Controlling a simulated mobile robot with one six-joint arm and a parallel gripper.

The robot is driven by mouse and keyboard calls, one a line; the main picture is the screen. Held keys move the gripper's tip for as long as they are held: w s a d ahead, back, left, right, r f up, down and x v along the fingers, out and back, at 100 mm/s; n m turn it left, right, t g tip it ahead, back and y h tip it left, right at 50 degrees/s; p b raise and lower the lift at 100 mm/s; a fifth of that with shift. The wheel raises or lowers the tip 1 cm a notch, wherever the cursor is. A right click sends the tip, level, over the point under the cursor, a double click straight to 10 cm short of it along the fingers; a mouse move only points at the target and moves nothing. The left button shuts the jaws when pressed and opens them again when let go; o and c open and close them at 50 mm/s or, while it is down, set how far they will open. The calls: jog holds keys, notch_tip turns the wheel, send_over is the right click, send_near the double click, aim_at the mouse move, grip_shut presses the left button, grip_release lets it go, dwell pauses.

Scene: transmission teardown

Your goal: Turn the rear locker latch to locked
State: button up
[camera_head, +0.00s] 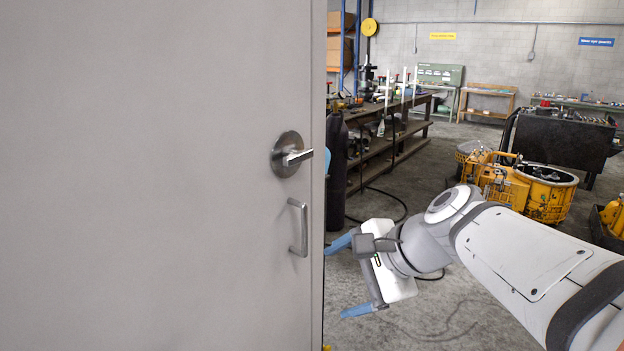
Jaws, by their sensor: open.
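A grey locker door (140,180) fills the left half of the view and looks closed. Near its right edge is a round metal latch (286,155) with a short lever pointing right, roughly level. Below the latch is a vertical bar handle (300,228) on the same door. My gripper (342,276), with blue fingertips, is to the lower right of the latch, just past the door's right edge. Its fingers are spread apart with nothing between them. It appears apart from the latch and handle. Part of the upper finger is close to the door edge in the picture.
Behind, a long workbench (400,105) with tools and a dark cylinder (336,170) stand past the door edge. Yellow transmission housings (520,185) sit on the floor at right. A cable lies on the concrete floor. The floor below my arm looks clear.

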jog(key=shift+o, duration=0.9)
jog(key=w+a+r+m+t+y+b, duration=0.1)
jog(key=w+r+m+t+y+b, duration=0.1)
jog(key=w+r+m, duration=0.3)
jog(key=shift+w+a+m+y, duration=0.25)
jog(key=shift+w+m+y, duration=0.35)
jog(key=shift+y, duration=0.1)
jog(key=m+t+y+b, duration=0.3)
jog(key=m+t, duration=0.1)
jog(key=m, duration=0.2)
send_near(302, 158)
jog(key=w, duration=0.1)
jog(key=shift+m, duration=0.4)
jog(key=x, duration=0.4)
jog(key=p+x, duration=0.1)
jog(key=x, duration=0.3)
jog(key=shift+s+a, duration=0.25)
jog(key=shift+s, duration=0.05)
jog(key=shift+c, duration=0.5)
